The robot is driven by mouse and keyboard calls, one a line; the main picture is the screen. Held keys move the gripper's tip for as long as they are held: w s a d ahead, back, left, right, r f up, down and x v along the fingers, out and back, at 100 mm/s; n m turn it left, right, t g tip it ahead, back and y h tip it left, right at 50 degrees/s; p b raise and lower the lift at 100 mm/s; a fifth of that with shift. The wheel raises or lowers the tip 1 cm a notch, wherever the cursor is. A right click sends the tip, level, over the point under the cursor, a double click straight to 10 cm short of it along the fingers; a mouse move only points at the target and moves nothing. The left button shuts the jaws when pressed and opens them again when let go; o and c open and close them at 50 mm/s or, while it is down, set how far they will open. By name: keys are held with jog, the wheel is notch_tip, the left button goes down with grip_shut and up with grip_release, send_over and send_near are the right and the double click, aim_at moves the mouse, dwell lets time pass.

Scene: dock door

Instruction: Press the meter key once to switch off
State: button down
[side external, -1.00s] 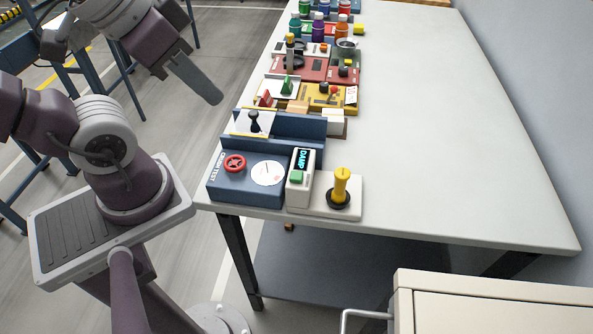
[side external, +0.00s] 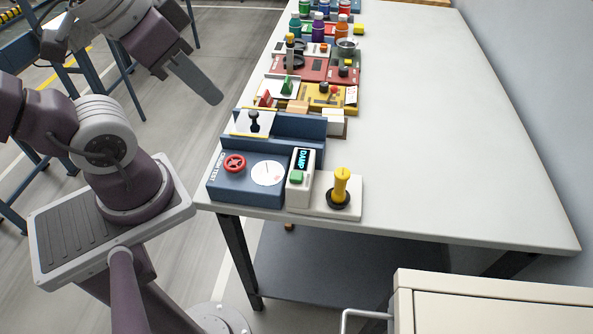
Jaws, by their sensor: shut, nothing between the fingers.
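The meter (side external: 300,179) is a small white upright box near the front end of the table. Its dark screen (side external: 302,159) is lit with cyan letters that read like "DAMP". The green key (side external: 296,177) sits on its face below the screen. My gripper (side external: 211,92) is a long grey shape at the end of the purple arm, up and to the left of the meter. It is shut and empty, clear of the table's left edge and well apart from the key.
A blue box with a red handwheel (side external: 235,163) and white dial (side external: 267,173) stands left of the meter. A yellow handle (side external: 340,185) stands close on its right. Several panels and bottles line the table (side external: 440,130) behind. Its right side is clear. A cream cabinet (side external: 490,310) is at front right.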

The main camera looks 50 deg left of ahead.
jog(key=m+g+y, duration=0.5)
jog(key=m+y, duration=0.4)
jog(key=m, duration=0.1)
send_over(300, 178)
notch_tip(300, 178, down, 7)
jog(key=shift+f, duration=4.45)
jog(key=shift+f, duration=0.15)
jog(key=shift+f, duration=0.25)
